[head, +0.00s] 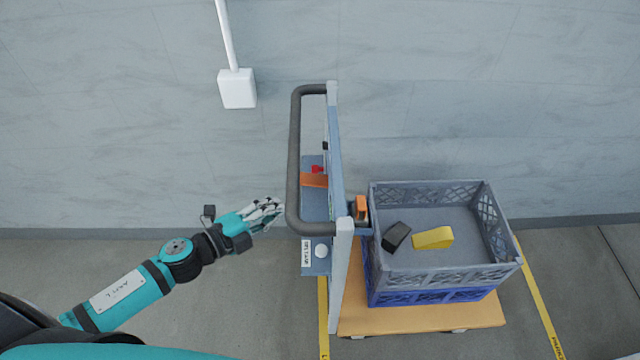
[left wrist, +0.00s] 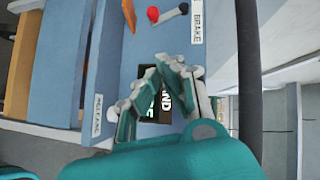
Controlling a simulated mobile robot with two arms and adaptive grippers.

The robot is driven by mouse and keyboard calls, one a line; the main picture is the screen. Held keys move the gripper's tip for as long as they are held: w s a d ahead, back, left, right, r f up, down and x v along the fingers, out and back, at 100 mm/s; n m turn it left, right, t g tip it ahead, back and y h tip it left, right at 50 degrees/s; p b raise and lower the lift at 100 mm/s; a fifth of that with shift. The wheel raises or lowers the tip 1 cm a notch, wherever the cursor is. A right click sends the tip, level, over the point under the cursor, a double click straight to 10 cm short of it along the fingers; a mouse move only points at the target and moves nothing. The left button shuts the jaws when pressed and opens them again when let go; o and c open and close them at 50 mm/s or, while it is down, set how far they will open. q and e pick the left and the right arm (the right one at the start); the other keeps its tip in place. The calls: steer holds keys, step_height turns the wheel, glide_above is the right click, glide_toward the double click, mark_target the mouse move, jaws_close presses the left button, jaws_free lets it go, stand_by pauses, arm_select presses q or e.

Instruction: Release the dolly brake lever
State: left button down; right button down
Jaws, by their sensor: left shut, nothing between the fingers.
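The dolly (head: 420,318) stands against the wall, its tall push handle (head: 294,150) at its left side. A blue-grey panel (head: 315,205) sits within the handle frame. In the left wrist view, a short lever with a red knob (left wrist: 153,14) lies at the top of the panel, close to the BRAKE label (left wrist: 197,22). The red knob (head: 317,169) is small in the head view. My left gripper (head: 278,207) is shut and empty, just left of the handle, apart from the lever.
An orange plate (head: 314,180) is beside the red knob. A grey crate (head: 445,265) holding a black block (head: 397,236) and a yellow block (head: 433,238) rests on a blue crate (head: 430,297). A white wall box (head: 237,88) is upper left. Floor left of the dolly is clear.

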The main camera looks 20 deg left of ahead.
arm_select(q)
steer(key=shift+a, duration=0.15)
steer(key=shift+w, duration=0.1)
steer(key=x, duration=0.4)
steer(key=a+p+x, duration=0.1)
steer(key=x, duration=0.3)
steer(key=w+x, duration=0.1)
steer(key=x, duration=0.3)
steer(key=shift+w+a+f, duration=0.15)
steer(key=shift+a+f, duration=0.2)
steer(key=shift+w+a+f, duration=0.15)
steer(key=shift+w, duration=0.3)
